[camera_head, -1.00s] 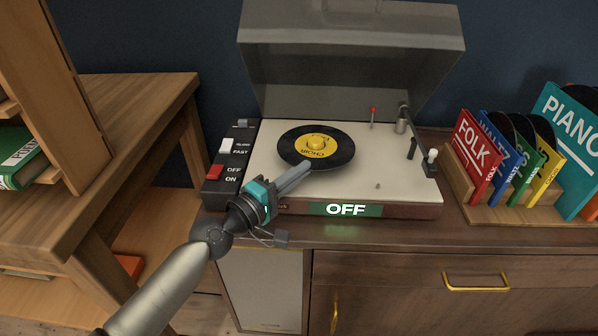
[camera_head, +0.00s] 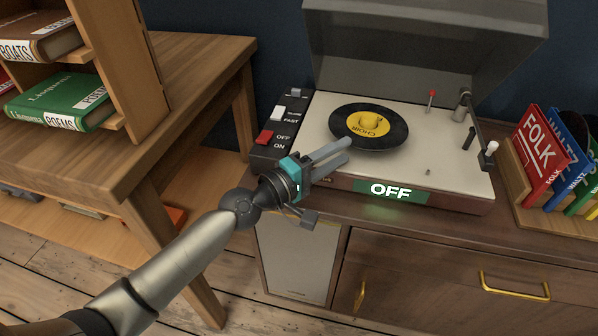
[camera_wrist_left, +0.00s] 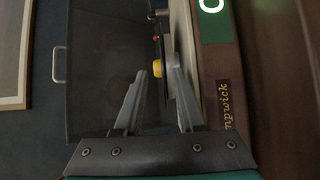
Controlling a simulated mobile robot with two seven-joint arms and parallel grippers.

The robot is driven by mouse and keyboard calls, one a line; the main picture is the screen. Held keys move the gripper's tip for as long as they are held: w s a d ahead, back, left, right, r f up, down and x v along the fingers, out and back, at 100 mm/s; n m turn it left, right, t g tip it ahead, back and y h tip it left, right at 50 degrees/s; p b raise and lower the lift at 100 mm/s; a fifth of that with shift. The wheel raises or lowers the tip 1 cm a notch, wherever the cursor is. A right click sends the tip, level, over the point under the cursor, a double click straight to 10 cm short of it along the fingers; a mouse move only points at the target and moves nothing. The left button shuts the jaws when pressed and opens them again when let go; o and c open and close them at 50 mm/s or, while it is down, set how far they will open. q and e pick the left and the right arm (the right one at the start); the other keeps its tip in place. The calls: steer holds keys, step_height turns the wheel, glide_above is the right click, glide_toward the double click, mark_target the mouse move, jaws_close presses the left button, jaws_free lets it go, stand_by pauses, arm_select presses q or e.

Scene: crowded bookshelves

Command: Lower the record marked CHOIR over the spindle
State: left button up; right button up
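The record marked CHOIR (camera_head: 394,133), black with a yellow label, lies flat on the turntable (camera_head: 458,165). A raised yellow piece (camera_head: 369,121) stands at its centre and also shows in the left wrist view (camera_wrist_left: 158,68). I cannot make out the spindle itself. My left gripper (camera_head: 348,149) is at the record's near edge, its two fingers apart with a gap between them and nothing held. Whether a fingertip touches the record is unclear. My right gripper is out of view.
The turntable's lid (camera_head: 425,45) stands open behind. Its front display (camera_head: 391,191) reads OFF. The tonearm (camera_head: 465,108) is at the right. A rack of sleeves, with FOLK (camera_head: 540,148) in front, stands at right. A wooden shelf with books (camera_head: 62,101) is at left.

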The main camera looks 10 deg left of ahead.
arm_select(q)
steer(key=v, duration=0.3)
steer(key=b+v, duration=0.1)
steer(key=v, duration=0.3)
steer(key=shift+f, duration=0.2)
steer(key=shift+b+v, duration=1.4)
steer(key=shift+v, duration=1.25)
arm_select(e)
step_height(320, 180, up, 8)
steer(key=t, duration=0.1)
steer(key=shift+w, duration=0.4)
arm_select(q)
steer(key=shift+r, duration=0.15)
